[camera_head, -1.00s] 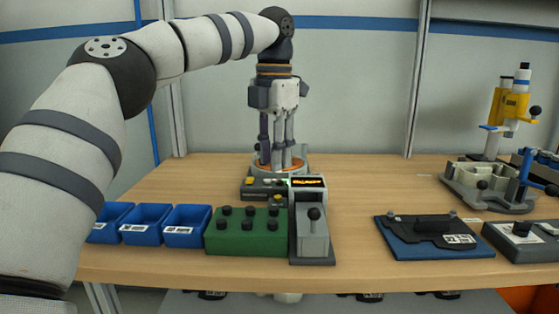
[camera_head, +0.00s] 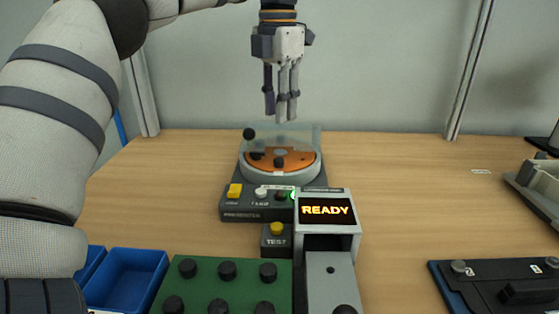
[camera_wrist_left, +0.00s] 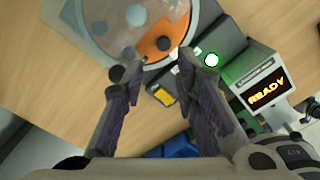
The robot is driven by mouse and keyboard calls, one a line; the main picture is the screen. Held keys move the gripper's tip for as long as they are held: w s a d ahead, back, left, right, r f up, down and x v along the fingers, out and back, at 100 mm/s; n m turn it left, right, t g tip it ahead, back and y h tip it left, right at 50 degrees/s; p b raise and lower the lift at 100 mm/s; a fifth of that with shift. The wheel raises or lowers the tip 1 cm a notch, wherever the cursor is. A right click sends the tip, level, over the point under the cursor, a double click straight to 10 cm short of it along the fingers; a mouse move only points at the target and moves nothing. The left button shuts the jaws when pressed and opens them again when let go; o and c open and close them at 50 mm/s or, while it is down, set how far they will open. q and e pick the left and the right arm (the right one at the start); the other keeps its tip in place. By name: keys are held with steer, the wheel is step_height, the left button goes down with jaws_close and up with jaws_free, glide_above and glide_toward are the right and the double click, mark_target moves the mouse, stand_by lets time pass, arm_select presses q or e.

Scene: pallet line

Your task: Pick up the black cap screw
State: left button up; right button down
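A round feeder (camera_head: 243,177) with a clear cover holds an orange disc (camera_head: 298,161). A small black piece (camera_head: 279,162) sits on the disc, probably the black cap screw; it also shows in the left wrist view (camera_wrist_left: 164,44). Another dark shape lies beside it in the head view, too small to identify. My left gripper (camera_head: 282,115) hangs above the feeder, fingers pointing down. In the left wrist view its fingers (camera_wrist_left: 155,66) are apart with nothing held between them. A black ball knob (camera_head: 249,133) stands at the feeder's left side. My right gripper is out of view.
A green block (camera_head: 243,292) with several black round heads stands in front, beside blue bins (camera_head: 128,280). A grey tester (camera_head: 328,275) has a screen (camera_head: 327,210) reading READY. A yellow button (camera_head: 234,191) is on the feeder's front.

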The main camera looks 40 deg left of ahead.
mark_target(279, 159)
arm_select(q)
steer(key=f, duration=1)
steer(key=shift+s+d+f, duration=0.2)
steer(key=shift+d, duration=0.1)
steer(key=c, duration=0.6)
